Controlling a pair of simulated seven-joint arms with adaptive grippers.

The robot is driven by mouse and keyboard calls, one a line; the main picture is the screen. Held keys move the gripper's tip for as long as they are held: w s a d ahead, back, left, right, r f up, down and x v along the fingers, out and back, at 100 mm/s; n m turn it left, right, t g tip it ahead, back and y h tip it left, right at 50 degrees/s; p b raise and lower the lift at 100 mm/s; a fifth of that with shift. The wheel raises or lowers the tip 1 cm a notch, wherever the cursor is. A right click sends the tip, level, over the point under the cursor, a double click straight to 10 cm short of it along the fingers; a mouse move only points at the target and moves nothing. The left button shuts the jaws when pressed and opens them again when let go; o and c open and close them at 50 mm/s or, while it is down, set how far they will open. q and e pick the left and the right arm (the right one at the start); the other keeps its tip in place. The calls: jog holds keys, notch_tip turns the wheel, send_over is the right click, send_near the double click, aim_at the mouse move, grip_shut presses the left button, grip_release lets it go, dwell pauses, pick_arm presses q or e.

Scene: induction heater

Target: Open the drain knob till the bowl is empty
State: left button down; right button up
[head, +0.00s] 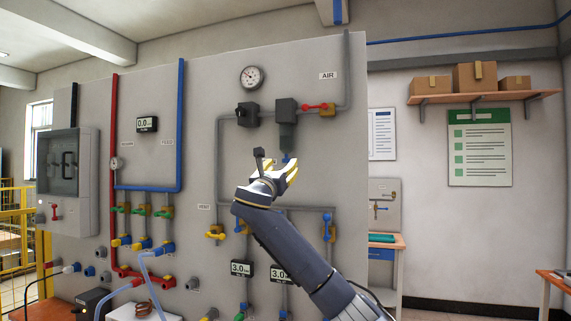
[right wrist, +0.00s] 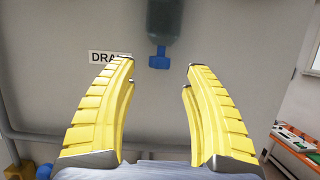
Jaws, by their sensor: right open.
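The bowl (head: 287,136) is a dark, cylindrical body hanging under a dark grey unit on the air line of the panel. Its lower end (right wrist: 163,22) shows at the top of the right wrist view. The blue drain knob (right wrist: 159,58) is at the bottom of the bowl; in the head view the blue knob (head: 286,158) shows just above my fingers. My right gripper (head: 275,178) is open and empty. In the right wrist view its yellow fingers (right wrist: 160,76) stand apart, with the knob beyond the tips and between them. My left gripper is not in view.
A label reading "DRA" (right wrist: 105,57) is partly hidden by a finger. A red-handled valve (head: 318,107) and a pressure gauge (head: 251,77) sit on the panel nearby. Grey pipe (head: 300,208) runs below the knob. A workbench (head: 385,241) stands at right.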

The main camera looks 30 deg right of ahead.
aim_at(286, 162)
jog(key=shift+x, duration=1.95)
grip_shut()
